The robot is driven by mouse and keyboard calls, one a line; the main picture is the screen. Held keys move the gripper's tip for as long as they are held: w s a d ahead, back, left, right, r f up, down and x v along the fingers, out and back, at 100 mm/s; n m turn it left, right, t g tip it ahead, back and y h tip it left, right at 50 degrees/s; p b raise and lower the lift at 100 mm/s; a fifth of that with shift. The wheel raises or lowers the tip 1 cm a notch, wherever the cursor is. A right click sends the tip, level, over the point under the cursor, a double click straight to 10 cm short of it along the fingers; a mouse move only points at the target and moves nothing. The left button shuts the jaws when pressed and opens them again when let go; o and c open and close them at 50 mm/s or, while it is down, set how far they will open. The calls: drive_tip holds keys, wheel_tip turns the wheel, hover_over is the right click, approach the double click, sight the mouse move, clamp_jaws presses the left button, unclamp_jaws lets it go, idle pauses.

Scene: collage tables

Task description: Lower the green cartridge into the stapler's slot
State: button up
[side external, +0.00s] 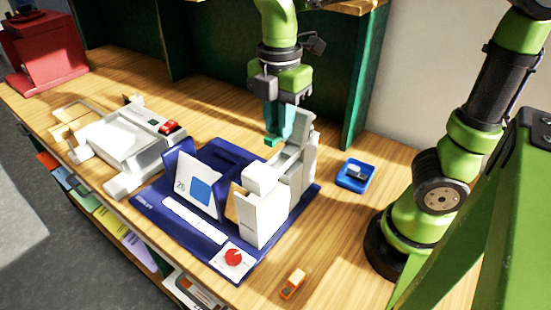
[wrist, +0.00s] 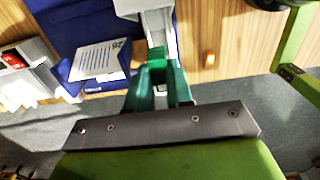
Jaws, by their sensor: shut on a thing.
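My gripper (side external: 279,130) points down behind the upright part of the grey-white stapler (side external: 263,213). Its teal fingers are shut on the small green cartridge (side external: 271,142), whose end shows at the fingertips. In the wrist view the cartridge (wrist: 158,64) lies between the fingers (wrist: 160,85), close to the stapler's pale body (wrist: 152,15). The stapler stands on a blue base, its raised grey arm beside the fingers. The slot is not clearly seen, so I cannot tell whether the cartridge touches it.
The blue base (side external: 150,206) carries a card stand (side external: 199,186) and a red button (side external: 233,257). A blue tray (side external: 355,175) and an orange block (side external: 292,284) lie to the right. A white machine (side external: 125,140) stands left. Green shelf panels (side external: 215,55) close off the back.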

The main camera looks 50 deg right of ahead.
drive_tip(key=shift+f, duration=2.95)
drive_tip(key=o, duration=0.9)
wheel_tip(320, 180, up, 17)
drive_tip(key=shift+f, duration=0.1)
